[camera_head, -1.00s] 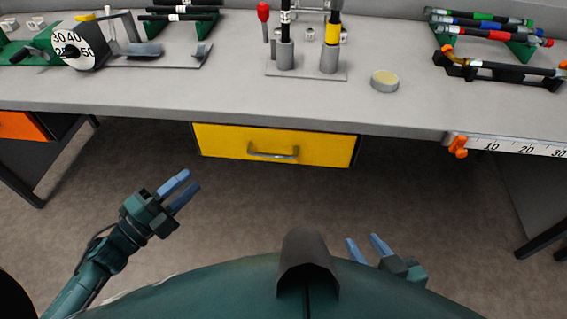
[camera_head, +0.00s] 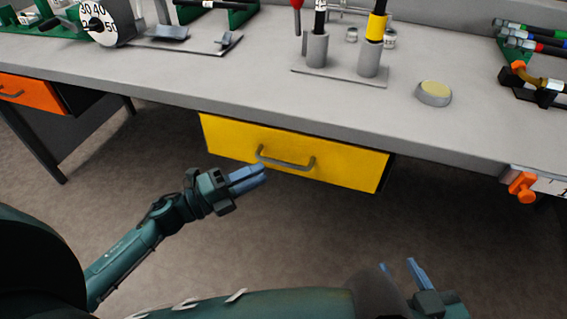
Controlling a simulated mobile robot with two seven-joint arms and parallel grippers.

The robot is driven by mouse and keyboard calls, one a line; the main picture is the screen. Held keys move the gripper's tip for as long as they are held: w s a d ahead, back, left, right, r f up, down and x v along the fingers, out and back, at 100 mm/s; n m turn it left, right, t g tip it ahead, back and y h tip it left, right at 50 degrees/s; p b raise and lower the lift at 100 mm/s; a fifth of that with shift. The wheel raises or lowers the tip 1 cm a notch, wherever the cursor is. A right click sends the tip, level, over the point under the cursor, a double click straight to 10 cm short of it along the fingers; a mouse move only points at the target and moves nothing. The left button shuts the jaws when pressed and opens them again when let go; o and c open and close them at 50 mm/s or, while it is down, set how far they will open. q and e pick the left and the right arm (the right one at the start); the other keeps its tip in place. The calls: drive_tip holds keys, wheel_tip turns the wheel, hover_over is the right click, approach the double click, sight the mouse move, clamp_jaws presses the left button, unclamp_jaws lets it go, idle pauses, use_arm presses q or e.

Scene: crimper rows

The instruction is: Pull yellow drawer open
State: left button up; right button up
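The yellow drawer (camera_head: 340,165) sits under the workbench, its front close to the bench edge, and it looks shut. Its grey bar handle (camera_head: 286,163) is on the middle of the front. My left gripper (camera_head: 262,174) is just left of and below the handle in the picture, pointing right, its blue fingers close together with a narrow gap; it does not hold the handle. My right gripper (camera_head: 402,274) is low in the picture, below the drawer, with its blue fingers apart and empty. Part of the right arm is hidden behind my body.
The grey workbench (camera_head: 225,87) spans the view above the drawer. An orange drawer (camera_head: 30,92) is at the left, and an orange clamp (camera_head: 522,187) is on the bench edge at the right. A round yellow-topped button (camera_head: 434,92) stands on the bench. The floor before the drawer is clear.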

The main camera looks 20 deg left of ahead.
sight(282, 162)
use_arm(q)
drive_tip(key=x, duration=0.7)
drive_tip(key=shift+c, duration=0.5)
clamp_jaws()
